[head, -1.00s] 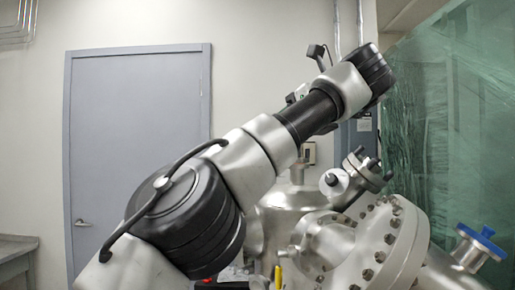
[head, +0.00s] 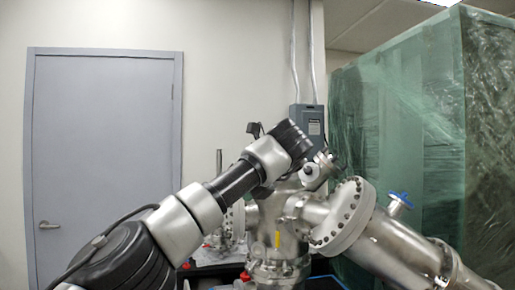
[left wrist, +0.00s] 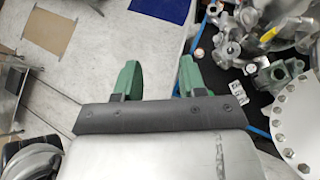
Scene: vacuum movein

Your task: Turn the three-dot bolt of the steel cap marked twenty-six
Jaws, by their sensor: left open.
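My left arm comes in from the left in the head view, its wrist in front of the steel vacuum chamber (head: 275,225); its fingers are hidden there. In the left wrist view my left gripper (left wrist: 160,75) has two green fingers spread apart with nothing between them, above the floor. A round bolted flange (left wrist: 300,120) is at that view's right edge, apart from the fingers. The head view shows a large bolted flange (head: 348,215) and a small capped port (head: 320,170). I cannot make out the number twenty-six or a three-dot bolt. My right gripper is not in view.
Loose metal fittings (left wrist: 276,74) lie on a dark surface with a blue edge. A blue-handled valve (head: 400,202) and a thick steel tube (head: 395,250) extend right. A green plastic-wrapped enclosure (head: 410,130) stands behind. A grey door (head: 105,150) is at left. Open floor (left wrist: 100,50) lies beyond the gripper.

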